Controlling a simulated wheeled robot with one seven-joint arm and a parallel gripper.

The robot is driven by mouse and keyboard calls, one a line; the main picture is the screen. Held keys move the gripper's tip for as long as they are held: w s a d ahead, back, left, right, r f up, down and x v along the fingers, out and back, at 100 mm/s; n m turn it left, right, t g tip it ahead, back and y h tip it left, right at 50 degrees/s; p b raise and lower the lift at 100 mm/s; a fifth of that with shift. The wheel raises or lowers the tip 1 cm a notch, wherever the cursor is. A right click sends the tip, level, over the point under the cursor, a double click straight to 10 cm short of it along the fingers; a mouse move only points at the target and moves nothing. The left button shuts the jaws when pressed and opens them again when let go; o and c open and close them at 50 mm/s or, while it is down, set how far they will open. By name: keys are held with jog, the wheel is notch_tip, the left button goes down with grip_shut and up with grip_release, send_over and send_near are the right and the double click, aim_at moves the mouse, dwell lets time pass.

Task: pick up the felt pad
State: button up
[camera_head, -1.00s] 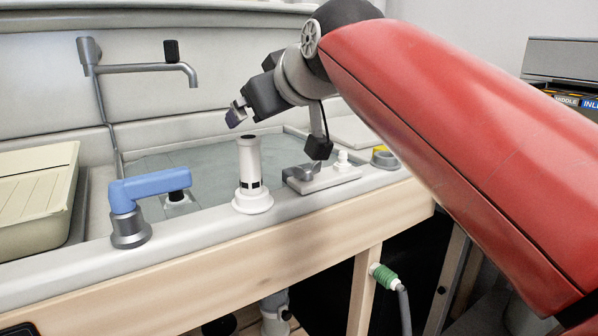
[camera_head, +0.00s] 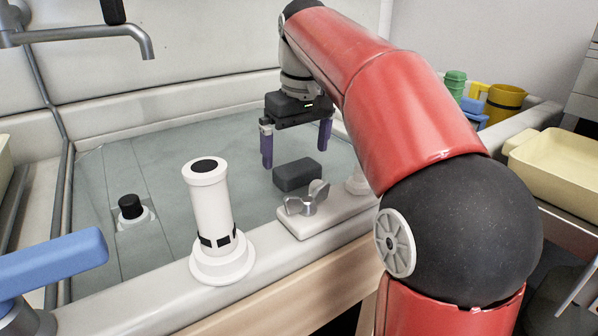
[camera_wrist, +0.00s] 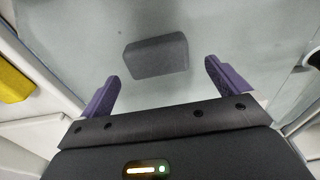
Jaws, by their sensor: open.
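The felt pad, a dark grey block with rounded edges (camera_head: 297,176), lies in the grey basin behind its front rim. It also shows in the wrist view (camera_wrist: 156,56), ahead of the fingers and roughly centred between them. My gripper (camera_head: 296,157) is open and empty, with its two purple fingers pointing down around the pad's position in the head view. In the wrist view my gripper (camera_wrist: 162,72) has a finger on either side, with clear gaps to the pad. Exact height above the pad is hard to tell.
A white cylinder with a black top (camera_head: 211,215) and a metal wing-shaped knob (camera_head: 306,198) stand on the front rim. A black-topped drain fitting (camera_head: 131,208) is in the basin at left. A tap spout (camera_head: 100,34) hangs at upper left. A yellow jug (camera_head: 503,104) stands at right.

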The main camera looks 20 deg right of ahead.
aim_at(298, 166)
jog(key=f, duration=0.5)
jog(key=shift+w+d+b, duration=0.15)
jog(key=shift+w+b, duration=0.1)
jog(key=shift+b, duration=0.1)
jog(key=shift+c, duration=0.4)
jog(key=c, duration=0.9)
